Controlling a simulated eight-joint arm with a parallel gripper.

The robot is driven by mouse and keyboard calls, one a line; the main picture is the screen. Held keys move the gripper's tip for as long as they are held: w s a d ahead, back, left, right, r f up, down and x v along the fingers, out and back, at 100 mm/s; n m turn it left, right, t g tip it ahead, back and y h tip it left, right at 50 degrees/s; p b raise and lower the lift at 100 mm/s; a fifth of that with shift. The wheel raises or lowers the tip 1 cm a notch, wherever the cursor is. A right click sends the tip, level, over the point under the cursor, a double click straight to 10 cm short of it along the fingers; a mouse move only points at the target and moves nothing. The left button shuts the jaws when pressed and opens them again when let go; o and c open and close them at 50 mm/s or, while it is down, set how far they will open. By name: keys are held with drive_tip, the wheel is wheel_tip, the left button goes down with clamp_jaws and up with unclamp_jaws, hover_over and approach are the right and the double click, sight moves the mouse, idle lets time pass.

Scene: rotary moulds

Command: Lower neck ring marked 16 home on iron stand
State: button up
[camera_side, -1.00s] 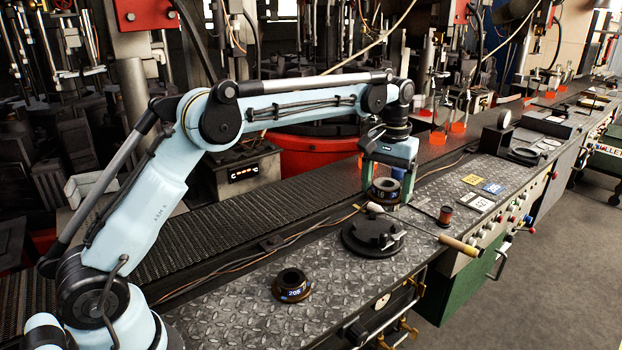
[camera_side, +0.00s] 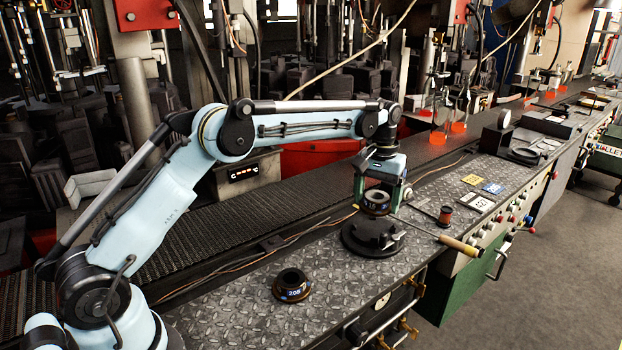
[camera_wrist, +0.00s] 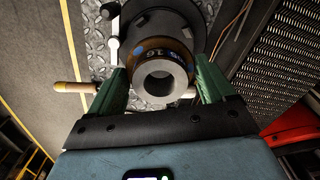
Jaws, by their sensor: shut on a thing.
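The neck ring marked 16 (camera_side: 375,207) is dark with a brownish band and a central hole. My gripper (camera_side: 380,199) is shut on it, one finger on each side, and the ring looks about level. The iron stand (camera_side: 358,241), a dark round base with raised parts on top, is right below the ring. I cannot tell whether a small gap is left between them. In the wrist view the ring (camera_wrist: 181,78) sits between the green fingers of my gripper (camera_wrist: 160,70). The stand (camera_wrist: 184,20) shows behind it, partly hidden by the ring.
A second ring marked 208 (camera_side: 292,286) lies on the tread-plate bench at the front left. A wooden-handled rod (camera_side: 457,244) lies just right of the stand, near its top. A copper-coloured spool (camera_side: 445,216) and tags (camera_side: 479,203) are farther right. A dark conveyor (camera_side: 240,220) runs behind.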

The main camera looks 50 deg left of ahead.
sight(375, 210)
drive_tip(key=shift+f, duration=1.9)
drive_tip(key=shift+f, duration=0.7)
drive_tip(key=o, duration=1.1)
wheel_tip(375, 210, up, 12)
drive_tip(key=shift+r, duration=0.25)
drive_tip(key=shift+s+r, duration=0.1)
